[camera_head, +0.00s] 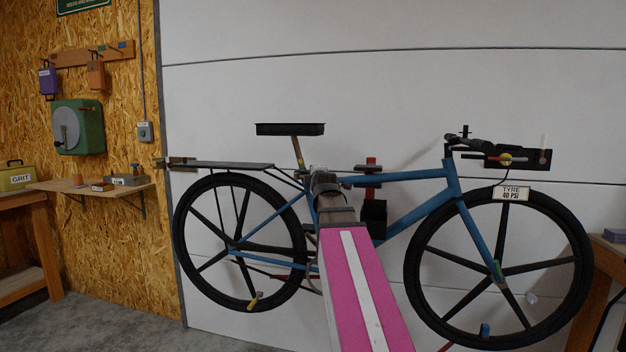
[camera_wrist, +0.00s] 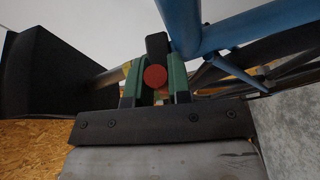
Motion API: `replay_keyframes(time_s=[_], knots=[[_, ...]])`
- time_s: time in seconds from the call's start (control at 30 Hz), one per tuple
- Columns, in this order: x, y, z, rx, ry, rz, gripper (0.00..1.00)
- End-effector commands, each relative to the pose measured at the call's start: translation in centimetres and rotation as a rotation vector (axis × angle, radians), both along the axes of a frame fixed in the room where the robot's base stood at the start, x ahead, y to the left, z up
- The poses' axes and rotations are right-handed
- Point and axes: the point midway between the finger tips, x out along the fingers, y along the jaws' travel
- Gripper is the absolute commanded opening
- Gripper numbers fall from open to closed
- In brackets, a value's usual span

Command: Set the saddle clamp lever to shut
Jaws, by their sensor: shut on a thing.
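The blue bicycle (camera_head: 411,179) stands side-on against the white wall. Its black saddle (camera_head: 290,129) sits on a tan seat post (camera_head: 298,152); the saddle also fills the left of the wrist view (camera_wrist: 35,70). My gripper (camera_head: 323,180) is at the top of the seat tube, below and right of the saddle. In the wrist view its green-sided fingers are shut on the saddle clamp lever, a dark piece (camera_wrist: 157,46) with a round red end (camera_wrist: 155,77), close to the blue frame tubes. In the head view my arm hides the clamp and lever.
A dark tray (camera_head: 530,159) is by the handlebar. A rear rack (camera_head: 225,164) extends left. A small shelf (camera_head: 95,189) and green machine (camera_head: 78,128) are on the left wall.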

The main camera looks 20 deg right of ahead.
Motion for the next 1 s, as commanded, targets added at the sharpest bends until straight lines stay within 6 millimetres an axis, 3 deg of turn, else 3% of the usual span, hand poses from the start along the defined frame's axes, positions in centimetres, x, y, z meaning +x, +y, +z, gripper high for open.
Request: replay_keyframes(time_s=[0.17,0.2,0.27,0.3,0.67,0.87,1.0], knots=[[0.1,0.0,0.0,-0.001,0.001,0.0,0.0],[0.1,0.0,0.0,-0.001,0.001,0.0,0.22],[0.1,0.0,0.0,0.0,0.001,0.001,0.41],[0.1,0.0,0.0,0.0,0.001,0.001,0.44],[-0.3,0.1,0.0,0.0,0.001,0.001,0.44],[-2.3,0.4,0.0,0.0,0.001,0.001,0.44],[-4.8,0.8,0.3,0.0,-0.001,0.001,0.44]])
